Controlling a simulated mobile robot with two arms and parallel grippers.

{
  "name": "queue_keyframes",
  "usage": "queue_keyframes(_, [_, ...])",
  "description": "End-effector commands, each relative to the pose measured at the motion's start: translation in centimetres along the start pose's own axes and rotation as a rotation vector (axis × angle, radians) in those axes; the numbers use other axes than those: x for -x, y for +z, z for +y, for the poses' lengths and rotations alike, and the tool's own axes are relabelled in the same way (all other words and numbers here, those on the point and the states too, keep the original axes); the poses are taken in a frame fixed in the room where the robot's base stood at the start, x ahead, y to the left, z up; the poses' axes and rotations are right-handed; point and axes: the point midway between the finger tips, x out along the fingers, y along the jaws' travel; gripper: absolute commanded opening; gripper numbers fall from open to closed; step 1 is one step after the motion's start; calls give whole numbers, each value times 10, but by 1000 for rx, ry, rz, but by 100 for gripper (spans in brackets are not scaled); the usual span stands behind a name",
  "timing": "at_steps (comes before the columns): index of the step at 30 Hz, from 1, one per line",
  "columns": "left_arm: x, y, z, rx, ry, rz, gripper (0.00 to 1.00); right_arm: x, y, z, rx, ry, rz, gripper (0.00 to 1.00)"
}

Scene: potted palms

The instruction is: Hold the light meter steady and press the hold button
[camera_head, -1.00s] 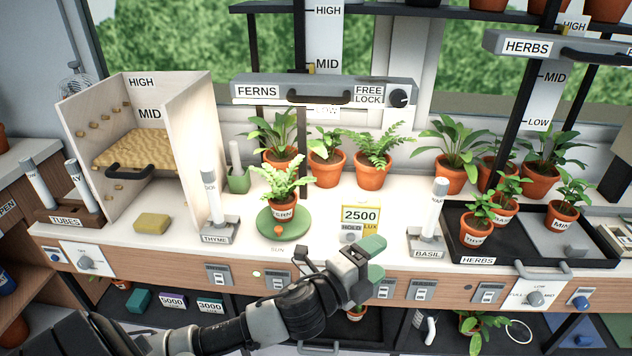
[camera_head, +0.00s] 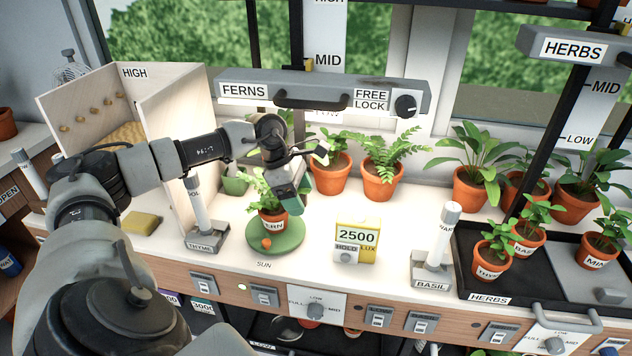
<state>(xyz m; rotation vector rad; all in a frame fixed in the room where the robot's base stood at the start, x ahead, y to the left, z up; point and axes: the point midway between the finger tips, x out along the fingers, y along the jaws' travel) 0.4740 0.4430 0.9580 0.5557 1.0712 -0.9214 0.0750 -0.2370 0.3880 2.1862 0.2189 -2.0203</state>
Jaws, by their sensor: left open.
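The light meter (camera_head: 358,238) is a small yellow and white box standing upright on the white bench. Its display reads 2500 LUX, and a round grey hold button (camera_head: 346,256) sits below the HOLD label. My left gripper (camera_head: 303,176) is open and empty, above the bench to the upper left of the meter and apart from it. My right gripper is not in view.
The fern stands on a round green disc (camera_head: 290,238) left of the meter. The THYME stand (camera_head: 207,238) and BASIL stand (camera_head: 434,272) flank this area. The herb tray (camera_head: 480,285) is at right. The FERNS bar (camera_head: 320,90) hangs above. Bench around the meter is clear.

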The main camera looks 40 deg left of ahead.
Motion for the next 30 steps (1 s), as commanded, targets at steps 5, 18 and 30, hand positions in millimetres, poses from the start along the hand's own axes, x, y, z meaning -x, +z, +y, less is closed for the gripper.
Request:
queue_keyframes(5, [2, 2, 0, -3, -3, 27, 72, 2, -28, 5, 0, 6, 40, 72])
queue_keyframes(18, [-30, 78, -9, -5, -5, 20, 72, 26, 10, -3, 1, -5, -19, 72])
queue_keyframes(30, [-81, 103, -12, 2, -4, 23, 72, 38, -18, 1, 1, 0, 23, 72])
